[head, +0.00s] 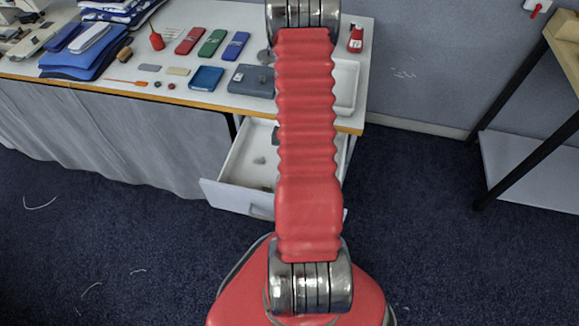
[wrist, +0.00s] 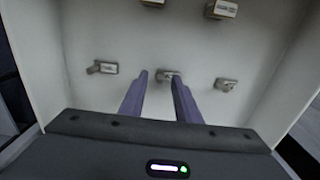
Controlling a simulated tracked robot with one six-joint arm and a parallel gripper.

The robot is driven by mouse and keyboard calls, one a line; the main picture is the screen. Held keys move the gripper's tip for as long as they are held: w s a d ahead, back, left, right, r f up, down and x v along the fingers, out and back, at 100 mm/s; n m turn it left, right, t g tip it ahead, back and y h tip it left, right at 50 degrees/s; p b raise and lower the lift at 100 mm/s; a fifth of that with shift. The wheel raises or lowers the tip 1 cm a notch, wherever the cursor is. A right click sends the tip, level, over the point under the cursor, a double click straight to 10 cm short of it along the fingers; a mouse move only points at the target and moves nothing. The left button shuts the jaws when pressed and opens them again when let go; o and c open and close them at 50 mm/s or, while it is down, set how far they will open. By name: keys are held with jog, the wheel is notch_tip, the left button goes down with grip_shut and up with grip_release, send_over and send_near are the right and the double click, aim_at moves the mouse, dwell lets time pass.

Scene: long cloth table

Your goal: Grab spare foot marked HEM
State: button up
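The wrist view looks down into a pale open drawer (wrist: 125,42) with several small metal presser feet in it. My gripper (wrist: 161,79) has its two purple fingers apart, pointing into the drawer. One small foot (wrist: 168,75) lies by the fingertips, partly hidden by the right finger. Another foot (wrist: 103,68) lies to the left and one (wrist: 226,85) to the right. Two small labelled pieces (wrist: 222,9) and (wrist: 153,2) are at the top edge. Their markings are too small to read, so I cannot tell which is HEM. My gripper is hidden in the head view.
In the head view the open drawer (head: 237,178) juts out from under the table (head: 130,88). Cases, boxes and folded cloths stand on top. My red arm covers part of the drawer. A side table (head: 530,150) stands at the right, with clear floor before it.

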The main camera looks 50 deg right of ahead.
jog(key=shift+c, duration=0.6)
grip_shut()
notch_tip(320, 180, up, 10)
dwell(0.6)
dwell(0.5)
